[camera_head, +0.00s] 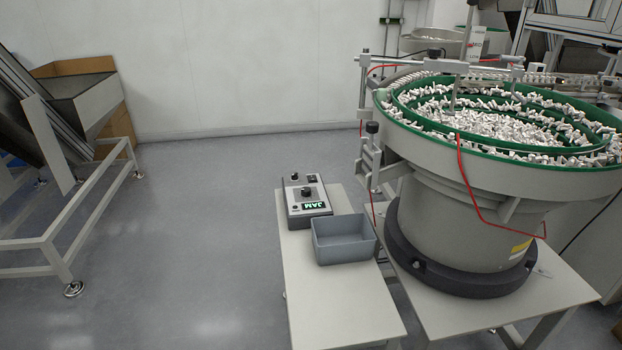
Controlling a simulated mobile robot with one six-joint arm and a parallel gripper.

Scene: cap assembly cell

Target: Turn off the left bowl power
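A vibratory feeder bowl (470,215) stands on a table at the right, with a green-lined top full of small white parts (490,125). A grey control box (303,208) sits on the narrow bench to the left of the bowl. It has a black knob (308,193), a small dark switch or socket (312,178) near its top right, and a green "JAM" label (313,205). The position of the switch is too small to tell. My gripper is not in view.
An empty grey bin (345,240) stands on the bench (335,300) just in front of the box. A red hose (468,190) hangs down the bowl. A metal frame with a hopper (70,215) stands at the left. The floor (190,250) between is clear.

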